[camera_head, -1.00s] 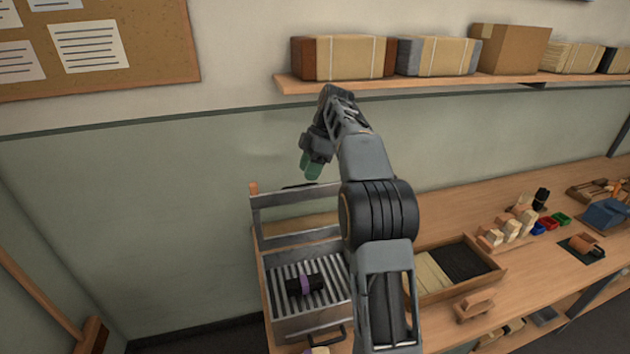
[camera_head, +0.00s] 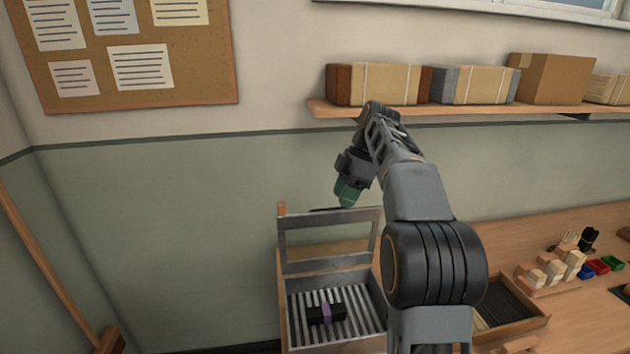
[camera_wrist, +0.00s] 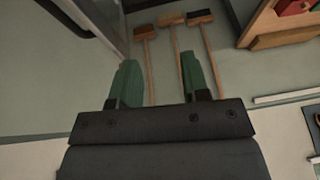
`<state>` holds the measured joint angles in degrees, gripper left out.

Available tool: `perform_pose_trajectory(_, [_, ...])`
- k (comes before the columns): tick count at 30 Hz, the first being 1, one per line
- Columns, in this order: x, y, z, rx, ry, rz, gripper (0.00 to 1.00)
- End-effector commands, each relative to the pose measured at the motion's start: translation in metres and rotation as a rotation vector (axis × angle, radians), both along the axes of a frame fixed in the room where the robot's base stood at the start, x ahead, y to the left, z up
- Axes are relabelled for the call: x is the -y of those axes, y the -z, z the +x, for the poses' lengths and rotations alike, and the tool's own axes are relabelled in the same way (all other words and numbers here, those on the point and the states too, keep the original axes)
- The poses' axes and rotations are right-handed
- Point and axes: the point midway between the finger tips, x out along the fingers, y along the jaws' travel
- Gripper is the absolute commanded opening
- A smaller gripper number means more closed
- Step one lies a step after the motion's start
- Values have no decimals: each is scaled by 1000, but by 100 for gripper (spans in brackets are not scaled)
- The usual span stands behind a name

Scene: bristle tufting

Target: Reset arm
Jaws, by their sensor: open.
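My gripper (camera_head: 346,192) is raised in front of the wall, above the back of the slatted metal rack. Its green fingers show in the wrist view (camera_wrist: 158,82), spread apart with nothing between them. My arm reaches up from the lower right of the head view and bends down at the wrist. A dark bundle (camera_head: 327,313) with a purple band lies on the slats of the rack (camera_head: 297,298), well below the gripper and apart from it.
A wall shelf (camera_head: 455,108) with wrapped packages and a box runs close behind my arm. The workbench (camera_head: 560,330) holds a tray (camera_head: 510,300) and wooden blocks (camera_head: 550,268). Several brooms (camera_wrist: 172,50) show in the wrist view. The wall space left of the gripper is clear.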

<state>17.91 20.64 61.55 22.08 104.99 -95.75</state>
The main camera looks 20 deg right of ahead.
Motion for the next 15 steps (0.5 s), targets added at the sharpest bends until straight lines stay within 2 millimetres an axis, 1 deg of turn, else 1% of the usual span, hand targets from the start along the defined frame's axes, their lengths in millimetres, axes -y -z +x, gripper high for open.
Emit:
perform_pose_trajectory(5, [0, 0, 1, -13, 38, -1, 42])
perform_pose_trajectory(8, [2, 1, 7, -23, 155, -14, 42])
perform_pose_trajectory(10, [6, 13, 14, -51, 294, -30, 42])
perform_pose_trajectory(11, [9, 22, 16, -73, 364, -37, 42])
perform_pose_trajectory(12, [12, 36, 17, -108, 468, -50, 42])
perform_pose_trajectory(14, [14, 52, 14, -146, 628, -73, 42])
perform_pose_trajectory(15, [13, 61, 9, -166, 734, -89, 42])
